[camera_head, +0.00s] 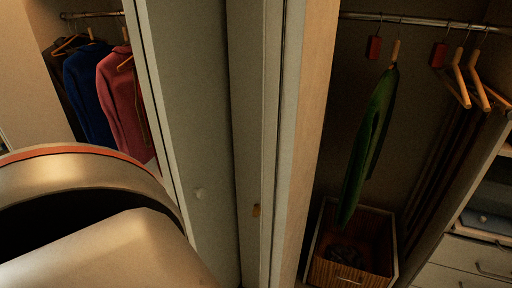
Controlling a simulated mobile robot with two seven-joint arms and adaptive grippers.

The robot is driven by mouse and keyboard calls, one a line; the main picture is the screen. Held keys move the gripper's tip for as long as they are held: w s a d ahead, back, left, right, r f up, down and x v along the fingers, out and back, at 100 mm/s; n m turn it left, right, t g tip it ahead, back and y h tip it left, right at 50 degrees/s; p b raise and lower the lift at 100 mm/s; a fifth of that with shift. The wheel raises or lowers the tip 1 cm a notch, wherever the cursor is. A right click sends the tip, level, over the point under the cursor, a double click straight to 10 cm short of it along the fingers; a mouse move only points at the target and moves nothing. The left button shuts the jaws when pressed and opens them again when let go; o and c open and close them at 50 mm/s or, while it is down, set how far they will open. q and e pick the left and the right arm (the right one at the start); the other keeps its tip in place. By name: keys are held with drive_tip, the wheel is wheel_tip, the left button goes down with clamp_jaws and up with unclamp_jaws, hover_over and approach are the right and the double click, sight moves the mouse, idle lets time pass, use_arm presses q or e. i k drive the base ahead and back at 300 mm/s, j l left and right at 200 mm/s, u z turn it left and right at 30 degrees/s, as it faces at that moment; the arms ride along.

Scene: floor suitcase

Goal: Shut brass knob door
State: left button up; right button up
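A small brass knob (256,210) sits on a narrow grey door panel (246,120) near the middle of the view. I see this panel at a steep angle, and it stands beside the open right-hand closet bay. A wider grey door panel (190,110) with a pale round knob (200,193) stands just left of it. Neither of my grippers shows. A large rounded part that looks like my own arm fills the lower left and hides what is behind it.
The right bay holds a hanging green garment (368,145), wooden hangers (471,78) on a rail (425,20), a wicker basket (322,272) and white drawers (470,258). Blue (88,95) and pink (122,105) garments hang in the left bay. A wooden upright (305,130) borders the right bay.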

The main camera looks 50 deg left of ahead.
sight(274, 11)
drive_tip(key=k+j+u, duration=0.2)
drive_tip(key=j, duration=0.55)
drive_tip(key=j+u, duration=0.2)
drive_tip(key=j, duration=0.55)
